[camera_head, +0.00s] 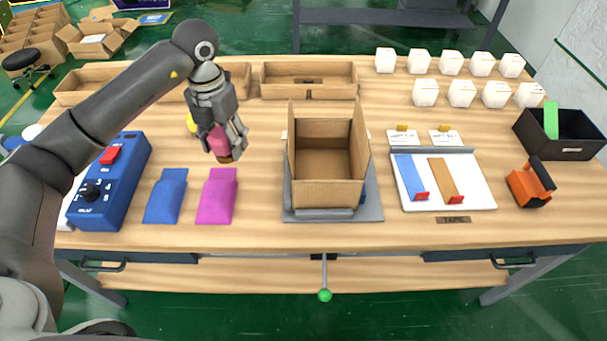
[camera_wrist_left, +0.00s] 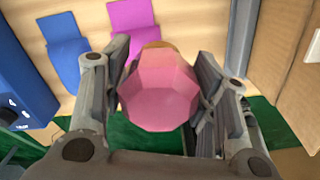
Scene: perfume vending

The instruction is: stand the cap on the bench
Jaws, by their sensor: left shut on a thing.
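My left gripper (camera_head: 222,143) is shut on a pink faceted cap (camera_head: 218,140) and holds it above the left part of the bench (camera_head: 268,190). The cap has a gold-brown part at its lower end. In the left wrist view the cap (camera_wrist_left: 158,90) sits between the two fingers of the left gripper (camera_wrist_left: 160,95), with a bit of the gold part showing behind it. The gripper hangs just above and behind the magenta pouch. The cap appears clear of the bench. My right gripper is not in view.
A blue pouch (camera_head: 166,196) and a magenta pouch (camera_head: 216,198) lie below the gripper. A blue control box (camera_head: 110,185) stands left, an open cardboard box (camera_head: 328,194) right. A yellow thing (camera_head: 191,122) is partly hidden behind the gripper. Bare wood lies between pouches and cardboard box.

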